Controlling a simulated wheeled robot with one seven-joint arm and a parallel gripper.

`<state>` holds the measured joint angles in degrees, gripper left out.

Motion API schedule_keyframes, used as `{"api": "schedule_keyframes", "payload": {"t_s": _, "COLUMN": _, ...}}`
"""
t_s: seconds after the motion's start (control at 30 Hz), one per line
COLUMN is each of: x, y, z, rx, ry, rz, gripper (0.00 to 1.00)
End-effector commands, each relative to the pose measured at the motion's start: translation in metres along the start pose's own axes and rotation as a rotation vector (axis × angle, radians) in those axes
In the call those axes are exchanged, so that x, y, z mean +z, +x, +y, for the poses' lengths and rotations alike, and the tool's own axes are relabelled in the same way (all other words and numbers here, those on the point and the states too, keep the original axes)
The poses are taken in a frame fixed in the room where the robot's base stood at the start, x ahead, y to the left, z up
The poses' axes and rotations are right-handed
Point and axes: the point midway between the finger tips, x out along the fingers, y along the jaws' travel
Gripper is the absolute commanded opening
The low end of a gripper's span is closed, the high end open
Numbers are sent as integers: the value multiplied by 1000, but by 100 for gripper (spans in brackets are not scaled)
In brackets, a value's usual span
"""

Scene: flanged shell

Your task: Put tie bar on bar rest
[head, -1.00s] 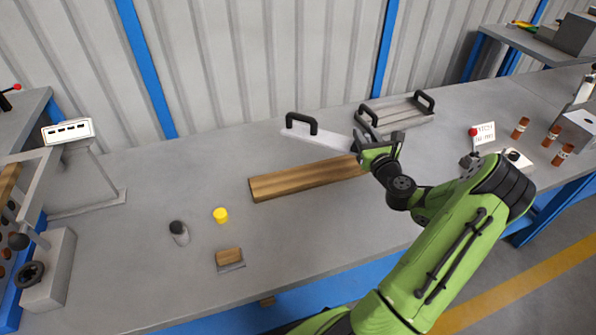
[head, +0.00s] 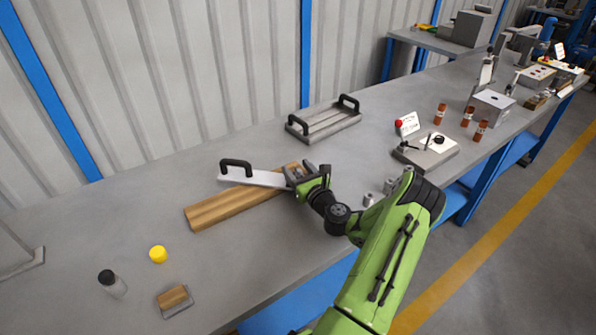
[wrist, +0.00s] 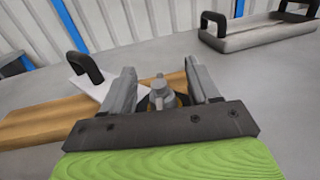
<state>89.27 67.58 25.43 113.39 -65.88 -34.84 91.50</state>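A pale flat bar (head: 257,178) with a black U-shaped handle, which I take as the tie bar, lies over or just above a brown wooden plank (head: 225,207), perhaps the bar rest. The bar slants across the plank, and its right end disappears at my gripper (head: 307,171). In the wrist view, the bar (wrist: 92,88) and its handle show left of my gripper (wrist: 158,76). The grey fingers stand wide apart with a grey knobbed part between them. Whether they grip the bar is hidden.
A grey tray-like piece (head: 325,124) with two black handles stands behind. A yellow cap (head: 158,254), a dark-topped cylinder (head: 112,284) and a small wood-topped block (head: 175,299) sit at the front left. A boxed device (head: 428,152) stands right. Bench between is clear.

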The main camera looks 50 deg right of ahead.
Motion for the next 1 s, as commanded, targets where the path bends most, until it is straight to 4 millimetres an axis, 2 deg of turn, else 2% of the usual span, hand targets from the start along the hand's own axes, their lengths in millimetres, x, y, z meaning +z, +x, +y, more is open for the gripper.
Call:
{"api": "schedule_keyframes", "payload": {"t_s": 0.27, "x": 0, "y": -6, "z": 0, "rx": -1, "ry": 4, "rz": 1, "gripper": 60}}
{"api": "schedule_keyframes", "payload": {"t_s": 0.37, "x": 0, "y": -24, "z": -1, "rx": -2, "ry": 8, "rz": 3, "gripper": 60}}
{"api": "schedule_keyframes", "payload": {"t_s": 0.6, "x": 0, "y": -88, "z": -1, "rx": -5, "ry": 10, "rz": 3, "gripper": 60}}
{"api": "schedule_keyframes", "payload": {"t_s": 0.7, "x": 1, "y": -107, "z": -1, "rx": -4, "ry": 6, "rz": 1, "gripper": 60}}
{"api": "schedule_keyframes", "payload": {"t_s": 0.83, "x": 1, "y": -119, "z": 0, "rx": -1, "ry": 4, "rz": -1, "gripper": 60}}
{"api": "schedule_keyframes", "payload": {"t_s": 1.0, "x": 1, "y": -120, "z": 1, "rx": 4, "ry": -2, "rz": -1, "gripper": 60}}
